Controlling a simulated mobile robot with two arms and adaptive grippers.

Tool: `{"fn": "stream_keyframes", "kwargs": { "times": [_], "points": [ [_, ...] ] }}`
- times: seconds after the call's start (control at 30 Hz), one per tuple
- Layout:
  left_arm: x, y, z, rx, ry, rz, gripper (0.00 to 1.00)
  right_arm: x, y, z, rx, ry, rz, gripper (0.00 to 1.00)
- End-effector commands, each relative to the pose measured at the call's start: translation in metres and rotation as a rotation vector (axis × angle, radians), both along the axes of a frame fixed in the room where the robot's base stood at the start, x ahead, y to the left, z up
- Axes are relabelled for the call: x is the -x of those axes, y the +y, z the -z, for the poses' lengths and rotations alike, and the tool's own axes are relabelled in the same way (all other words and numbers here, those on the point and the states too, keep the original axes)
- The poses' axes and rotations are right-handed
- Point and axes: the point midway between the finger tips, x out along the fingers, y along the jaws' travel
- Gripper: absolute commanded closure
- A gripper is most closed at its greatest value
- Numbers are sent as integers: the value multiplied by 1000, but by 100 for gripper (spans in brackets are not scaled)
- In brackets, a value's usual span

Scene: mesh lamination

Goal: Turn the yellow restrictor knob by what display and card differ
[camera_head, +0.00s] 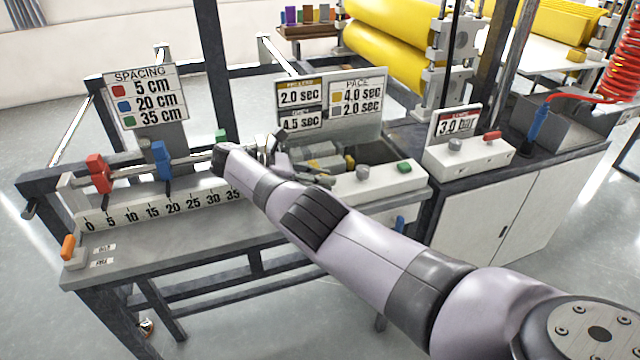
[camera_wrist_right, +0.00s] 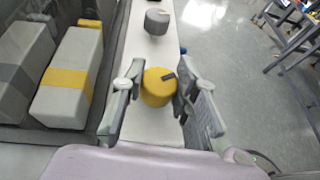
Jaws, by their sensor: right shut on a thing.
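The yellow knob (camera_wrist_right: 158,90) shows in the right wrist view on a white console, with a dark mark on its top. My right gripper (camera_wrist_right: 157,88) has its fingers on both sides of the knob. In the head view the gripper (camera_head: 318,177) is over the console (camera_head: 385,181) and hides the knob. The display (camera_head: 298,94) has a yellow-headed field reading 2.0 sec and a lower field reading 4.5 sec, its header partly covered. The PACE card (camera_head: 356,98) reads 4.0 sec beside a yellow square and 2.0 sec beside a grey one. My left gripper is out of view.
A grey knob (camera_head: 362,171) and a green button (camera_head: 404,166) sit further right on the console. The ruler rail (camera_head: 160,205) with red and blue clamps is at left. Another console (camera_head: 468,155) stands at right.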

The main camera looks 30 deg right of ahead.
Motion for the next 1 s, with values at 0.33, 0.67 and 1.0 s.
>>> {"fn": "stream_keyframes", "kwargs": {
  "times": [0.33,0.67,1.0],
  "points": [
    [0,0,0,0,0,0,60,0,-1,-1,2,-2,3,100],
    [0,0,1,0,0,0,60,0,0,0,1,0,2,53],
    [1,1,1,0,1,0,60,0,0,-1,0,0,1,52]
  ]
}}
